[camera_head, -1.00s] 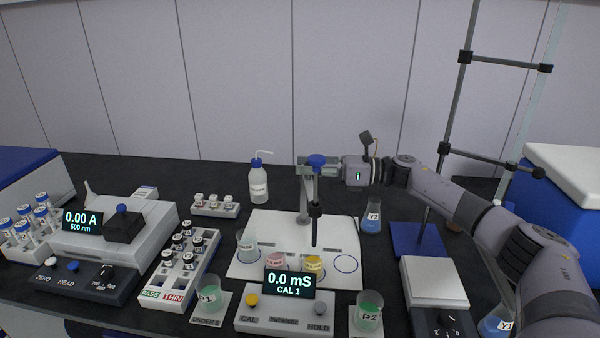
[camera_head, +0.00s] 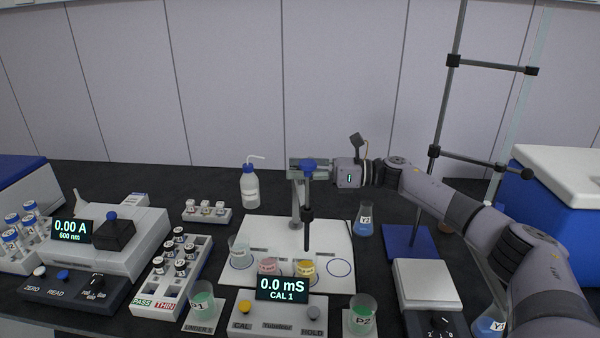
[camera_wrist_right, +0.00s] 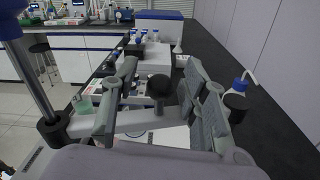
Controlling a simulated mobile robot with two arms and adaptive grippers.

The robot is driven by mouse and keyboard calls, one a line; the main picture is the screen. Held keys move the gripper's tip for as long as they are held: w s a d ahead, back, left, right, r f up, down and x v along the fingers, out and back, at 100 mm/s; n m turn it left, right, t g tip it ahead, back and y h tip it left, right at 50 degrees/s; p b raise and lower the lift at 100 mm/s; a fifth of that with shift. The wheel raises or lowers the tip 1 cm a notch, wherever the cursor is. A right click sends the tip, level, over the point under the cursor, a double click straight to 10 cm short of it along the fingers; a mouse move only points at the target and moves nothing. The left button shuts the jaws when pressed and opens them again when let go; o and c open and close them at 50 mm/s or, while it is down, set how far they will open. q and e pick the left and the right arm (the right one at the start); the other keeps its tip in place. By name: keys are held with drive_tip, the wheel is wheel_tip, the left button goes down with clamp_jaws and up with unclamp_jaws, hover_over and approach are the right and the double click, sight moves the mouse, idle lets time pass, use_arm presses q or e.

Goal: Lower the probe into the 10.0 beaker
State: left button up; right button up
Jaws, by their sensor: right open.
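The black probe (camera_head: 307,232) hangs upright from an arm on a grey stand (camera_head: 296,205), with a blue cap (camera_head: 309,164) above. Its lower tip is over or just behind the yellow beaker (camera_head: 306,267); I cannot tell if it is inside. A pink beaker (camera_head: 267,265) and a clear beaker (camera_head: 239,250) stand to the left. Their small labels are unreadable, so I cannot tell which is 10.0. My right gripper (camera_head: 300,168) is open at the cap's height. In the wrist view its open fingers (camera_wrist_right: 160,95) flank a dark round knob (camera_wrist_right: 159,86). My left gripper is out of view.
The beakers stand on a white mat (camera_head: 325,235), whose right ring (camera_head: 339,268) is empty. A meter (camera_head: 283,289) reading 0.0 mS, CAL 1, stands in front. A wash bottle (camera_head: 250,188) and a blue flask (camera_head: 364,220) stand near the stand.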

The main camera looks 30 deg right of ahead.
wheel_tip(320, 180, up, 10)
drive_tip(key=shift+f, duration=0.2)
